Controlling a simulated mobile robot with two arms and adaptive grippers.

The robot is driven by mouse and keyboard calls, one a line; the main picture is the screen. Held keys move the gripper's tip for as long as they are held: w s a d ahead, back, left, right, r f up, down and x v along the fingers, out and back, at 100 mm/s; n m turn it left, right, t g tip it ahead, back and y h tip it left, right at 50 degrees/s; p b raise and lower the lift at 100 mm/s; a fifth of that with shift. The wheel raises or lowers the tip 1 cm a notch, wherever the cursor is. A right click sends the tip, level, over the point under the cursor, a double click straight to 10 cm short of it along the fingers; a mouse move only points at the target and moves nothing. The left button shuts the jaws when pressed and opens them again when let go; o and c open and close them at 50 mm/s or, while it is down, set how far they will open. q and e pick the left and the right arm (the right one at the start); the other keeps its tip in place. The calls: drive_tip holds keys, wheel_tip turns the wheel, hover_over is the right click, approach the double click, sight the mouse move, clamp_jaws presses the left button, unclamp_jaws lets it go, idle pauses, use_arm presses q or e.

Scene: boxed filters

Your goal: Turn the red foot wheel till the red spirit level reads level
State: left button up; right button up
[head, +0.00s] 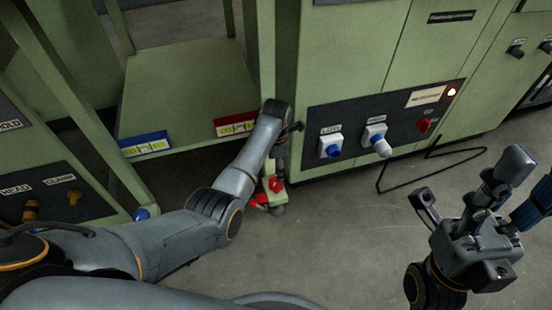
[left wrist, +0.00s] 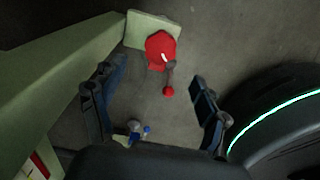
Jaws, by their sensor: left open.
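The red foot wheel (head: 276,184) sits low at the front right leg of the green bench. In the left wrist view it is a red hub (left wrist: 160,46) with a grey crank ending in a red knob (left wrist: 168,91). The red spirit level (head: 235,125) is on the bench's front edge; its bubble is too small to read. My left gripper (head: 282,158) points down above the wheel, mostly hidden by my wrist. Its fingers (left wrist: 155,103) are apart and empty, with the wheel beyond them. My right gripper (head: 480,215) is raised at right; its jaw state is unclear.
A blue spirit level (head: 145,144) is on the bench's left, with a blue foot wheel (head: 143,213) below. A green cabinet with a dark control panel (head: 350,150) stands close right of the bench leg. A black cable (head: 425,165) lies on the floor.

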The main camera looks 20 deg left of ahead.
use_arm(q)
drive_tip(key=shift+r, duration=1.5)
drive_tip(key=shift+o, duration=0.2)
